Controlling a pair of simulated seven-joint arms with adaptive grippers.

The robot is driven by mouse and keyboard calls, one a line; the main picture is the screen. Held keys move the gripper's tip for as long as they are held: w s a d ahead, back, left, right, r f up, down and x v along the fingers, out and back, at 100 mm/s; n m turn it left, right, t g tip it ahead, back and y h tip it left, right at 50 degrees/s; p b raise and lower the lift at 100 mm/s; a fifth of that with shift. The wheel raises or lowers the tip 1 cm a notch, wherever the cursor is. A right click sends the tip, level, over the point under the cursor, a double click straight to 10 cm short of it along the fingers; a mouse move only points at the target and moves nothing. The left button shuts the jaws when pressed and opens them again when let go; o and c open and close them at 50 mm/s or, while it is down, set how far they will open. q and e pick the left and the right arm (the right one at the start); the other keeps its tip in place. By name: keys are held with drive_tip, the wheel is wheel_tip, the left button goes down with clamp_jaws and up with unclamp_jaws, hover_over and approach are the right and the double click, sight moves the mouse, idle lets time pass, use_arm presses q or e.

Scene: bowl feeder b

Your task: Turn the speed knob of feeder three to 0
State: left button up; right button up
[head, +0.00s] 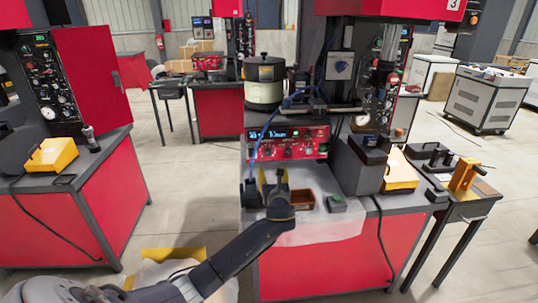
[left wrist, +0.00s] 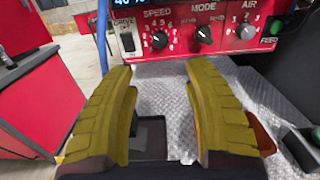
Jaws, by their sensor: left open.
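The red control panel (head: 290,143) of the feeder has a lit display and a row of knobs. In the left wrist view the black speed knob (left wrist: 159,40) is at the panel's left, under the word SPEED, with numbers around it. Which number it points at is too small to tell. My left gripper (head: 273,178) is in front of and below the panel in the head view. In the left wrist view its yellow fingers (left wrist: 160,72) are apart with nothing between them, and the speed knob lies beyond their tips, not touched. My right gripper is not in view.
The mode knob (left wrist: 203,35) and air knob (left wrist: 246,31) are right of the speed knob; a black drive switch (left wrist: 127,41) is left. A green feed button (left wrist: 275,25) is at the far right. A brown tray (head: 304,199) stands below the panel. A blue cable (head: 262,135) hangs before it.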

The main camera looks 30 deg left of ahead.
sight(268, 153)
use_arm(q)
drive_tip(key=x, duration=1.5)
drive_tip(key=shift+a, duration=0.1)
clamp_jaws()
idle(0.3)
